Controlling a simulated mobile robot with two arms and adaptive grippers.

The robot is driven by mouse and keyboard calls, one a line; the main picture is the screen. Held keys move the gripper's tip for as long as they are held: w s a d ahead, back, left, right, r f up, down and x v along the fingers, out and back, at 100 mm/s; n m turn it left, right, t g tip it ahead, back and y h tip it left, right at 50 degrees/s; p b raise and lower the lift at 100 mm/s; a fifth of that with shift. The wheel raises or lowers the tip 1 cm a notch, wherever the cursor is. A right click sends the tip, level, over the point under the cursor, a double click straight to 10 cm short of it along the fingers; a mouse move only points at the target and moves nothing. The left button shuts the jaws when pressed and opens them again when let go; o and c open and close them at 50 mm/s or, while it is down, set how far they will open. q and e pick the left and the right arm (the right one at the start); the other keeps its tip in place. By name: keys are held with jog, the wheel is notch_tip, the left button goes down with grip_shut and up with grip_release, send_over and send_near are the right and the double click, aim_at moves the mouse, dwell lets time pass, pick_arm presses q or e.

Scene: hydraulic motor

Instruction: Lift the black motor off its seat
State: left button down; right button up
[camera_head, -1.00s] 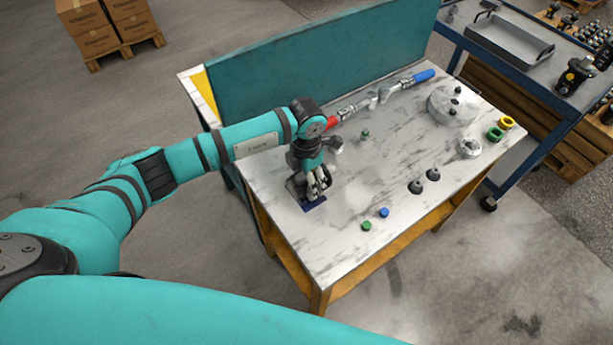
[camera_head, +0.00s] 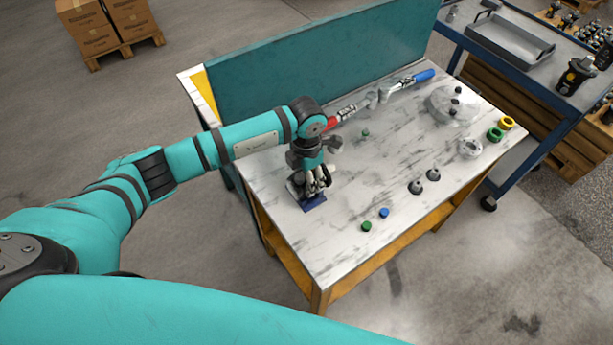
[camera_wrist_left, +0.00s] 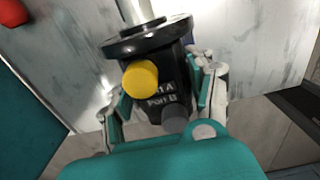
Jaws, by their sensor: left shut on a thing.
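The black motor (camera_wrist_left: 166,80) fills the middle of the left wrist view. It has a round black flange with a pale shaft, a yellow cap (camera_wrist_left: 140,78), a dark grey cap and white port lettering. My left gripper (camera_head: 316,187) is over the near left part of the workbench, pointing down. In the wrist view its two fingers (camera_wrist_left: 160,95) lie on either side of the motor body, shut on it. In the head view the gripper mostly hides the motor. A dark blue seat (camera_head: 315,202) shows just below the gripper. My right gripper is not in view.
The marble-patterned workbench (camera_head: 345,245) has a teal back panel (camera_head: 300,65). Green (camera_head: 366,226) and blue (camera_head: 384,212) caps lie near its front edge. Grey cone-shaped parts (camera_head: 416,187) stand to the right. Red-handled (camera_head: 337,121) and blue-handled (camera_head: 424,76) tools lie behind.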

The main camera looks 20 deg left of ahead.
pick_arm(q)
jog(key=shift+r+p, duration=0.75)
jog(key=shift+r, duration=0.9)
